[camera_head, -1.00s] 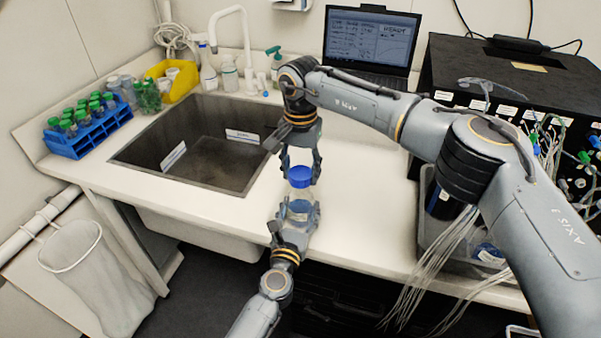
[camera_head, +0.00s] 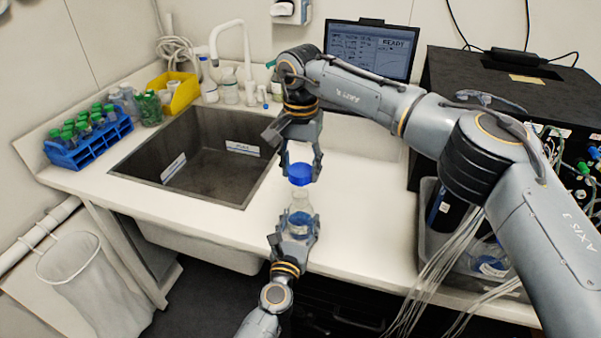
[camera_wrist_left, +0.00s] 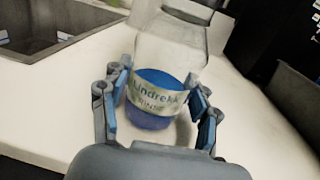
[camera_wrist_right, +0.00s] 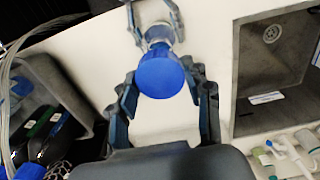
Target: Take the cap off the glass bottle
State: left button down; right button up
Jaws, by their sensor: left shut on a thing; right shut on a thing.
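The glass bottle (camera_head: 299,213) is upright, with blue liquid low inside. My left gripper (camera_head: 296,232) is shut around its body from the front. In the left wrist view the bottle (camera_wrist_left: 176,48) has a pale label, and the left gripper's fingers (camera_wrist_left: 162,105) lie on both sides of it. The blue cap (camera_head: 300,173) is above the bottle's neck, with a small gap between them. My right gripper (camera_head: 301,166) is shut on the cap from above. In the right wrist view the cap (camera_wrist_right: 160,74) sits between the right fingers (camera_wrist_right: 160,92) and partly hides the bottle.
The sink (camera_head: 205,150) is left of the bottle. A grey bin (camera_head: 440,250) with cables is at the right. The white counter (camera_head: 355,200) is clear right of the bottle.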

pick_arm(q)
jog(key=shift+c, duration=1.3)
grip_release()
